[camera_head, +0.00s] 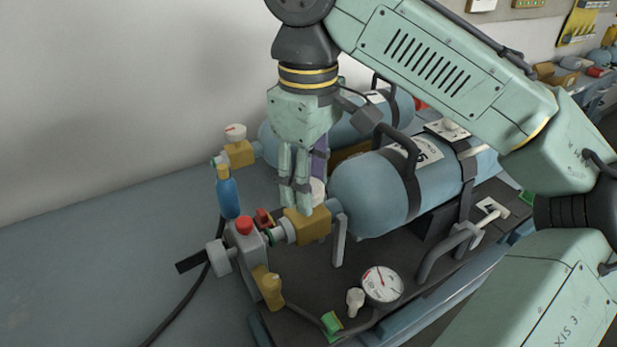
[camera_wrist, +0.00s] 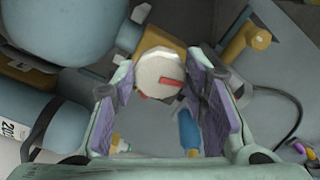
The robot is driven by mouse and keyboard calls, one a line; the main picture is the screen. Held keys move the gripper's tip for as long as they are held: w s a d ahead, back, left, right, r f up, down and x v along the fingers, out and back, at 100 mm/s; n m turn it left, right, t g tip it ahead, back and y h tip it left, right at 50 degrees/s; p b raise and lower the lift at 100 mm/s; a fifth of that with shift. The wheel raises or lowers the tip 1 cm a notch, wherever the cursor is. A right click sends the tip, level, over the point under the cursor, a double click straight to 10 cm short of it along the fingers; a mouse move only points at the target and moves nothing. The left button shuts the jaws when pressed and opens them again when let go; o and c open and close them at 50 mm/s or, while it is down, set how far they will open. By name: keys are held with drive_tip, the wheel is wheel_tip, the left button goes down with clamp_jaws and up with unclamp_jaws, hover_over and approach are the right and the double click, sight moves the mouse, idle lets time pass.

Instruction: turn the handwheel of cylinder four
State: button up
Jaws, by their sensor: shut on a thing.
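The front blue cylinder (camera_head: 372,190) lies on a dark tray; I cannot read the number on its label surely. Its brass valve block (camera_head: 307,225) carries a white handwheel (camera_head: 318,188), mostly hidden behind my fingers in the head view. My gripper (camera_head: 296,200) points down over this valve. In the wrist view the round handwheel (camera_wrist: 158,77), with a red mark on its face, sits between the purple pads of my gripper (camera_wrist: 160,88), which is shut on it.
The rear cylinder (camera_head: 396,106) has its own valve with a white handwheel (camera_head: 236,131). A block with a red button (camera_head: 244,225), a blue bottle-shaped part (camera_head: 228,194) and a pressure gauge (camera_head: 382,284) stand nearby. The bench (camera_head: 100,240) is clear at left.

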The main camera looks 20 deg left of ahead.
drive_tip(key=shift+m, duration=1.3)
drive_tip(key=o, duration=1.2)
drive_tip(key=shift+c, duration=0.2)
drive_tip(key=shift+r, duration=3.75)
